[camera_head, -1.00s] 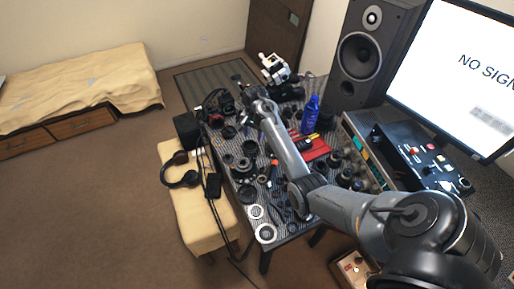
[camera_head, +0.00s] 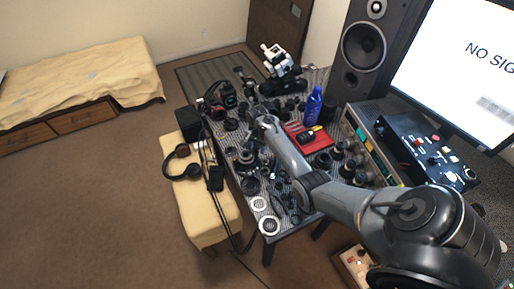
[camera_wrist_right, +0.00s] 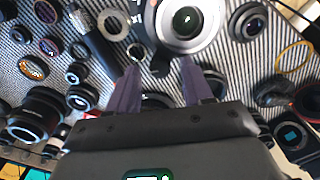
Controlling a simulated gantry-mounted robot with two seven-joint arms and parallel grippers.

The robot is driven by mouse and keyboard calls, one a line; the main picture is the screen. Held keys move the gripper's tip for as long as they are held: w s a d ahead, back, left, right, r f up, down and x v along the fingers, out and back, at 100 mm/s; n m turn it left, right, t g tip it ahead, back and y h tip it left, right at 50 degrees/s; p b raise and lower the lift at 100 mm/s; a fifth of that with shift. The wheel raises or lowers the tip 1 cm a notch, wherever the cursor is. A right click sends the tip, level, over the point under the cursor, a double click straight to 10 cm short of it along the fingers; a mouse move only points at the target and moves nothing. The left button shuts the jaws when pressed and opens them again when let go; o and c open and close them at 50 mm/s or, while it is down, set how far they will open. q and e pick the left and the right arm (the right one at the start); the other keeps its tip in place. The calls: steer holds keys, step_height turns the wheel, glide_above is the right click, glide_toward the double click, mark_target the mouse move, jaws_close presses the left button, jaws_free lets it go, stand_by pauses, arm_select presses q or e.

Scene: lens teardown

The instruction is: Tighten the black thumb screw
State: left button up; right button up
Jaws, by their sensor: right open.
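My right arm reaches over the cluttered table from the right in the head view, and its gripper (camera_head: 253,148) is low among the lens parts, too small there to make out its fingers. In the right wrist view the two dark purple fingers (camera_wrist_right: 160,72) stand apart with a gap between them. Just beyond the fingertips is a large lens (camera_wrist_right: 188,22) with a silver-white ring. A small black piece (camera_wrist_right: 160,62) at the lens's lower edge lies between the fingertips; it may be the thumb screw, but I cannot be sure. My left gripper is not in view.
A speaker (camera_head: 362,48) and monitor (camera_head: 465,60) stand at right.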

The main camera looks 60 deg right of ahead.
steer(key=shift+c, duration=0.4)
jaws_close()
steer(key=shift+r+m+p, duration=0.1)
steer(key=shift+m+p, duration=0.7)
steer(key=shift+p, duration=0.1)
steer(key=shift+m+p, duration=0.6)
steer(key=shift+m, duration=0.1)
steer(key=shift+m+p, duration=0.5)
steer(key=shift+m, duration=0.6)
steer(key=shift+s+m, duration=0.1)
steer(key=shift+m, duration=1.1)
